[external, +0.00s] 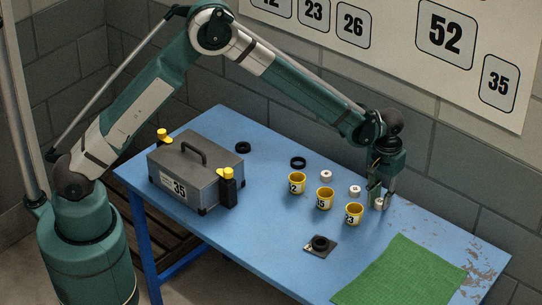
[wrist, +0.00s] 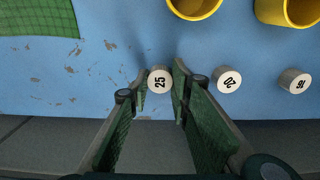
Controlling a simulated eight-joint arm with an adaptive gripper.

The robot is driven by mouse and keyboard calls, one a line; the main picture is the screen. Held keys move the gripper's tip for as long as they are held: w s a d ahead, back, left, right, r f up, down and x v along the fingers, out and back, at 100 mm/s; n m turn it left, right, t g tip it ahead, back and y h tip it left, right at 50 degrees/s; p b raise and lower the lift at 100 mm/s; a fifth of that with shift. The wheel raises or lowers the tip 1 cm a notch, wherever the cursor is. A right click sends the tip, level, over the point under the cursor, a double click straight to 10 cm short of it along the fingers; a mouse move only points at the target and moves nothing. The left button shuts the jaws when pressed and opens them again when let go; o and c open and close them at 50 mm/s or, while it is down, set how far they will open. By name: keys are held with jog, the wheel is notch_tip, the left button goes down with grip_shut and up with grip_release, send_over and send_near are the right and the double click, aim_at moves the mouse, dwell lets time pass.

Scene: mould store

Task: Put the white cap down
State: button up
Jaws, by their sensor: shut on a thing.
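A white cap (wrist: 160,79) marked 25 sits between the fingertips of my gripper (wrist: 159,86) in the wrist view. In the external view my gripper (external: 380,198) points down over the table's back right part, shut on this cap (external: 380,204). The cap is upright, at or very close to the tabletop; I cannot tell whether it touches. Two other white caps (external: 355,191) (external: 326,176) stand on the blue table (external: 270,240) to its left. In the wrist view they lie to the right, one marked 20 (wrist: 228,80), the other (wrist: 295,81) with a number read sideways.
Several yellow numbered cups (external: 324,199) stand in a row in front of the caps. A green mat (external: 400,272) lies front right. A black ring on a plate (external: 320,244), loose black rings (external: 298,162) and a grey toolbox (external: 190,170) are further left. Bare table lies right of my gripper.

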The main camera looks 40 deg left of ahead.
aim_at(380, 201)
jog(key=shift+f, duration=0.15)
jog(key=o, duration=0.6)
jog(key=shift+o, duration=0.2)
notch_tip(380, 201, up, 12)
jog(key=p, duration=0.1)
dwell(0.4)
dwell(0.7)
